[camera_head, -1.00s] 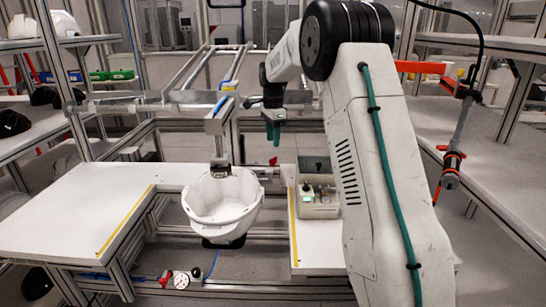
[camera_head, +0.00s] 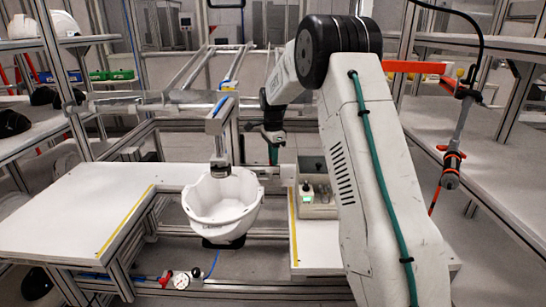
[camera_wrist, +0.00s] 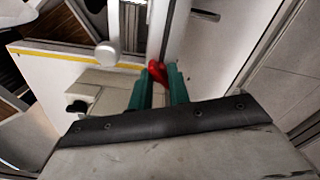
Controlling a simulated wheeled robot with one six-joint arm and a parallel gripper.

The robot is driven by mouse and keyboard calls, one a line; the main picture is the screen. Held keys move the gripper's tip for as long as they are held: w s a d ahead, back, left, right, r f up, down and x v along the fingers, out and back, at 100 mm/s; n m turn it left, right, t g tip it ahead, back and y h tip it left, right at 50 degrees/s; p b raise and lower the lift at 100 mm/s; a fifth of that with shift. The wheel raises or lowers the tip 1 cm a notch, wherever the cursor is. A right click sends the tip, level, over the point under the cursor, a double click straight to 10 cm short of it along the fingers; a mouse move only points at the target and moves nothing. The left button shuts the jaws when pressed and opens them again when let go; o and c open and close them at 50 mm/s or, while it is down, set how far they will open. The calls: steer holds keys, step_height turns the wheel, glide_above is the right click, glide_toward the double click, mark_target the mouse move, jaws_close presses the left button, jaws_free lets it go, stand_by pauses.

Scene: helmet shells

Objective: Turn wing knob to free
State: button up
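The red wing knob (camera_wrist: 157,71) shows in the wrist view at the tips of the two green fingers of my gripper (camera_wrist: 159,80). The fingers stand a little apart with a narrow gap. I cannot tell whether they touch the knob or are shut on it. In the head view my gripper (camera_head: 273,154) points down, right of the white helmet shell (camera_head: 224,205), and the knob is hidden behind it. The shell hangs open side up below a metal post (camera_head: 219,135).
A white table (camera_head: 80,215) with a yellow line is at left. Metal rails cross behind the shell.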

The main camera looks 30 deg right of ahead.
jaws_close()
steer(key=shift+n, duration=0.5)
steer(key=n, duration=0.4)
steer(key=shift+n, duration=0.3)
steer(key=n, duration=0.3)
steer(key=shift+n, duration=0.3)
steer(key=n, duration=0.3)
steer(key=shift+n, duration=0.4)
steer(key=n, duration=1.2)
steer(key=shift+d+n, duration=0.1)
steer(key=shift+n, duration=0.3)
